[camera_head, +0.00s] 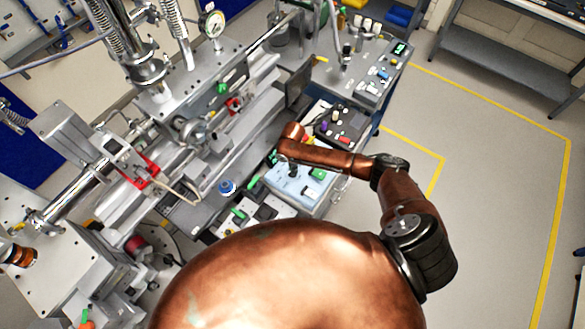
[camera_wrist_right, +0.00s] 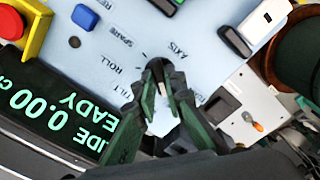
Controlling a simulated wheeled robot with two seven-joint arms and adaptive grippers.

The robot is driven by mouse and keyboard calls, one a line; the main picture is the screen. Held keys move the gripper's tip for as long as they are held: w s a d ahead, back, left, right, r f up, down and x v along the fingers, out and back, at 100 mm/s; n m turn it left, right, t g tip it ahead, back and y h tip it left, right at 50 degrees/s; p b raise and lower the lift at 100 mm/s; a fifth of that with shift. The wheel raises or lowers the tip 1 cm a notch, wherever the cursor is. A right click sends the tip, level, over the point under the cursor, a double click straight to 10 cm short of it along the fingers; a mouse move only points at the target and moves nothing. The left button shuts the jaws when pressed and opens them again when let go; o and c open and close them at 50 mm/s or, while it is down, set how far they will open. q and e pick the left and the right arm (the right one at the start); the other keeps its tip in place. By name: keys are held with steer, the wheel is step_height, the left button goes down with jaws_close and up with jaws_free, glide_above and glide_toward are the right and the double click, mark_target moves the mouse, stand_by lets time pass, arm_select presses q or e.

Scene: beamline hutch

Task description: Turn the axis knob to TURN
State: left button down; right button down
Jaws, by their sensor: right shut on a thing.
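The axis knob (camera_wrist_right: 161,88) is a small dark knob with a pale line, on a light blue control panel (camera_wrist_right: 95,48). Labels AXIS, SPARE, ROLL and TILT show around it; other lettering right of the fingers is partly covered, and I cannot read TURN clearly. My right gripper (camera_wrist_right: 161,76) is shut on the knob, its dark fingertips on either side of it. In the head view my right gripper (camera_head: 292,168) points down at the panel (camera_head: 313,190), and the knob is hidden there. My left gripper is in neither view.
In the wrist view a green-lettered display (camera_wrist_right: 55,108), a red button on a yellow base (camera_wrist_right: 12,22) and a blue button (camera_wrist_right: 85,17) lie close by. Neighbouring control boxes (camera_head: 340,125) crowd the bench. Open floor (camera_head: 490,170) lies to the right.

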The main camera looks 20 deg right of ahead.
steer(key=n, duration=0.4)
steer(key=shift+n, duration=0.3)
steer(key=n, duration=0.4)
steer(key=shift+n, duration=0.4)
steer(key=c, duration=2)
jaws_free()
step_height(320, 180, up, 12)
steer(key=shift+s, duration=0.1)
